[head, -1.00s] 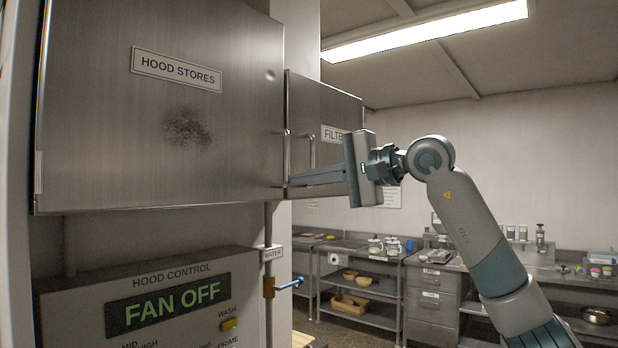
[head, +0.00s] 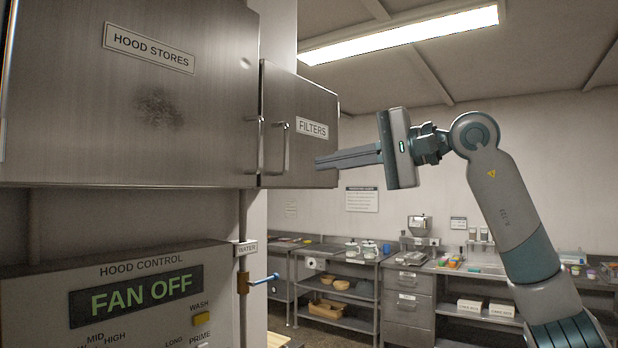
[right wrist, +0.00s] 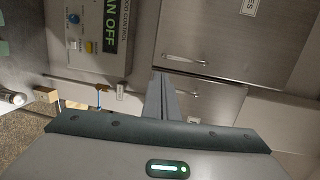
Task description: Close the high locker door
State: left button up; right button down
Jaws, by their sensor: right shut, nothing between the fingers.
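The high locker has a steel door labelled HOOD STORES (head: 205,95), which lies flat and looks shut in the head view. Beside it on the right is a smaller steel door labelled FILTERS (head: 300,90), which also looks shut. Each door has an upright bar handle near the seam between them. My right gripper (head: 318,163) is shut and empty, with its fingertips by the lower right part of the FILTERS door; I cannot tell whether they touch it. The right wrist view shows the shut fingers (right wrist: 158,75) pointing toward the doors. My left gripper is not in view.
Below the locker is the hood control panel (head: 215,310) reading FAN OFF. A pipe with a blue-handled valve (head: 262,280) runs beside it. Steel counters with drawers (head: 410,280) and shelves stand along the back wall.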

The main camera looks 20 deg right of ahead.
jog(key=v, duration=0.3)
jog(key=shift+w, duration=0.15)
jog(key=shift+d, duration=0.1)
